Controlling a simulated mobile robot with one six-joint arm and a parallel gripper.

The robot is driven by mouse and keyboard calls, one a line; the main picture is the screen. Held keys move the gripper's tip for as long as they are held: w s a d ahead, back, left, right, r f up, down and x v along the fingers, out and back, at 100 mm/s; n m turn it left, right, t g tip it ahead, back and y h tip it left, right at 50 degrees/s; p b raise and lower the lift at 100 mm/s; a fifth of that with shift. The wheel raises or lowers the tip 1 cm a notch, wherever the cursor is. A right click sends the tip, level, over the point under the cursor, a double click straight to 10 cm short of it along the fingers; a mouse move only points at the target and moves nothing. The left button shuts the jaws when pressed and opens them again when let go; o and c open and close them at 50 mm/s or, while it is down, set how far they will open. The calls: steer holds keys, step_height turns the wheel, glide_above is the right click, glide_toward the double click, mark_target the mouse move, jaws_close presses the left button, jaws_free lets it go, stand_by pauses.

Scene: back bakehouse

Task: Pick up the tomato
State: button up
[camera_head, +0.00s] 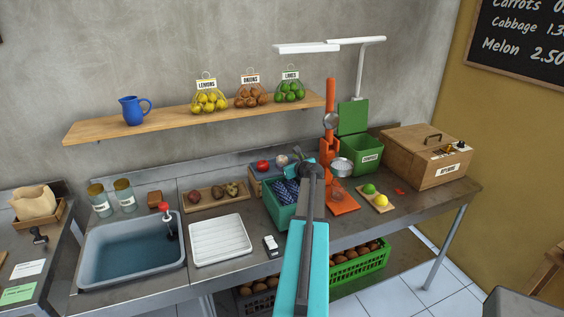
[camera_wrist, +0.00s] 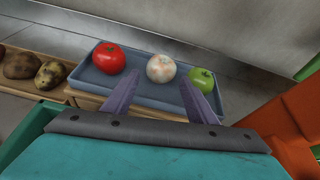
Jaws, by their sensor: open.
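A red tomato (camera_wrist: 109,57) with a green stem sits at the left end of a blue-grey tray (camera_wrist: 146,94) in the wrist view. The tomato also shows in the head view (camera_head: 263,166), near the back of the counter. Beside it on the tray are a pale mottled round item (camera_wrist: 161,68) and a green round fruit or vegetable with a stem (camera_wrist: 202,80). My gripper (camera_wrist: 158,88) is open and empty, its two fingers spread in front of the tray. The left finger is nearest the tomato and appears apart from it. In the head view my arm partly hides the gripper.
Potatoes lie on a wooden board (camera_wrist: 55,95) left of the tray. An orange press (camera_head: 331,130) stands to the right. A green crate (camera_head: 283,215) is in front of the tray. A shelf (camera_head: 180,119) with a jug and fruit bags hangs above.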

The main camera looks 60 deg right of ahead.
mark_target(284, 162)
steer(key=shift+p+x, duration=0.65)
steer(key=shift+x, duration=1.55)
steer(key=shift+s+d, duration=0.1)
steer(key=shift+c, duration=0.3)
steer(key=c, duration=0.8)
steer(key=shift+r, duration=0.1)
steer(key=shift+r+b, duration=0.95)
steer(key=shift+r, duration=4.05)
